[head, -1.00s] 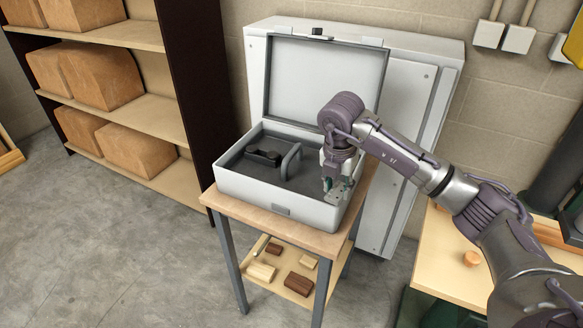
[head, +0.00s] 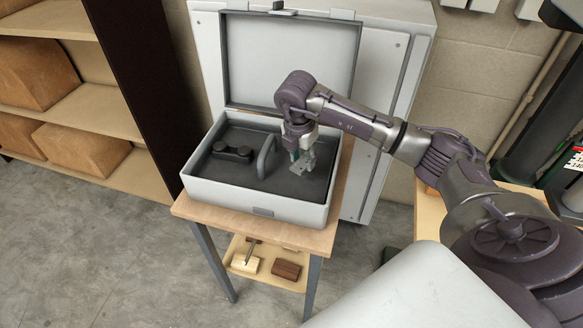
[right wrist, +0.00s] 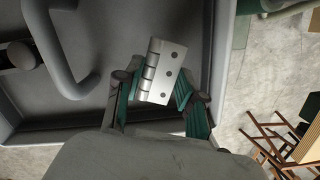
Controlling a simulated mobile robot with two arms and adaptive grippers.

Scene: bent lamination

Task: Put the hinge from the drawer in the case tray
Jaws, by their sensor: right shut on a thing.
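In the head view the right gripper (head: 303,158) holds the hinge (head: 304,167) over the right part of the open case. The grey case tray (head: 262,203) lies below it, with a raised handle-like divider (head: 267,156) to the left. I cannot tell whether the hinge touches the tray floor. My left gripper is not in view, nor is the drawer.
The case stands on a small wooden table (head: 200,212), its lid (head: 290,62) raised behind. A dark object (head: 232,150) lies in the tray's left part. Wood blocks (head: 287,269) lie on the lower shelf. Shelving with brown boxes (head: 82,153) stands left.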

